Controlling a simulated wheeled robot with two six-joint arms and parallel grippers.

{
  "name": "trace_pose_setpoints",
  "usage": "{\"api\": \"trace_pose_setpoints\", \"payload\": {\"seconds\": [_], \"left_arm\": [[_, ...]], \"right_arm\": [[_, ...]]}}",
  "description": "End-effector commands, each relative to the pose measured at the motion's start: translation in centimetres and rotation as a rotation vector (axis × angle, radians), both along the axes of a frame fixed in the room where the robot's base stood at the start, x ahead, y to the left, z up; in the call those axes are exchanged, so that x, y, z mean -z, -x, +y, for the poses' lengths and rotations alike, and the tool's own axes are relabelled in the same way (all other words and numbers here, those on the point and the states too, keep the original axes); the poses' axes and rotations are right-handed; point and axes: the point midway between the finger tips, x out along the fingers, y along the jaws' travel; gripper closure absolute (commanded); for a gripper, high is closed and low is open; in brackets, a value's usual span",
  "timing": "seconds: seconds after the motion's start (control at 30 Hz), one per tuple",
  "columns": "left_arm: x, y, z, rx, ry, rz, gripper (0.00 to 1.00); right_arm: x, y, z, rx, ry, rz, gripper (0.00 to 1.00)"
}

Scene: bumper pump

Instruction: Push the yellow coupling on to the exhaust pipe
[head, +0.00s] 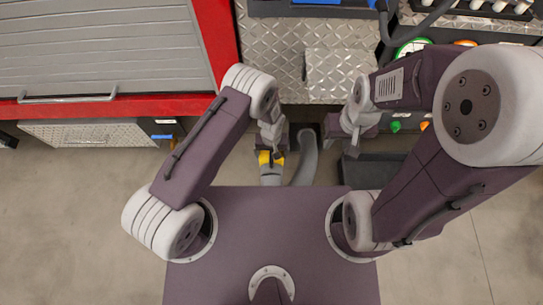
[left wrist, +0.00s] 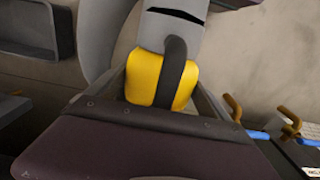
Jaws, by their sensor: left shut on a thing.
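The yellow coupling (head: 264,158) shows just below my left gripper (head: 271,152) in the head view, with a grey hose (head: 271,174) running from it toward my base. In the left wrist view the yellow coupling (left wrist: 145,78) sits between the two fingers of my left gripper, which is shut on it. A dark curved handle crosses its face. My right gripper (head: 353,143) hangs to the right, apart from the coupling; its finger gap is not clear. I cannot make out the exhaust pipe; my left arm and gripper cover the area in front of the coupling.
A thick grey hose (head: 306,158) curves just right of the coupling. A dark open bin (head: 375,170) lies at right. The floor (head: 70,220) at left is clear.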

Motion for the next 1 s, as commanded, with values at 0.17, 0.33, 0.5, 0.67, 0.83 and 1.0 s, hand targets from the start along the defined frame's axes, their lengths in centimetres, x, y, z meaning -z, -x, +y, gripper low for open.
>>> {"api": "trace_pose_setpoints", "payload": {"seconds": [0.17, 0.33, 0.5, 0.67, 0.83, 1.0], "left_arm": [[-0.11, -0.08, -0.04, 0.0, 0.001, -0.002, 0.82], [-0.1, -0.07, -0.05, 0.0, 0.001, -0.002, 0.82], [-0.06, -0.22, -0.05, 0.0, 0.001, -0.002, 0.82], [-0.06, -0.66, -0.08, -0.001, 0.002, -0.003, 0.82], [-0.15, -0.75, -0.06, 0.0, 0.001, -0.002, 0.82], [-0.15, -0.74, -0.06, 0.0, 0.001, -0.002, 0.82]], "right_arm": [[-0.05, 0.01, 0.0, 0.0, 0.0, 0.0, 0.64], [-0.05, 0.01, 0.0, 0.0, 0.0, 0.0, 0.64], [0.07, 0.0, 0.0, 0.0, 0.0, 0.0, 0.64], [0.33, 0.0, 0.0, 0.0, 0.0, 0.0, 0.64], [0.31, 0.0, 0.0, 0.0, 0.0, 0.0, 0.64], [0.31, 0.0, 0.0, 0.0, 0.0, 0.0, 0.64]]}}
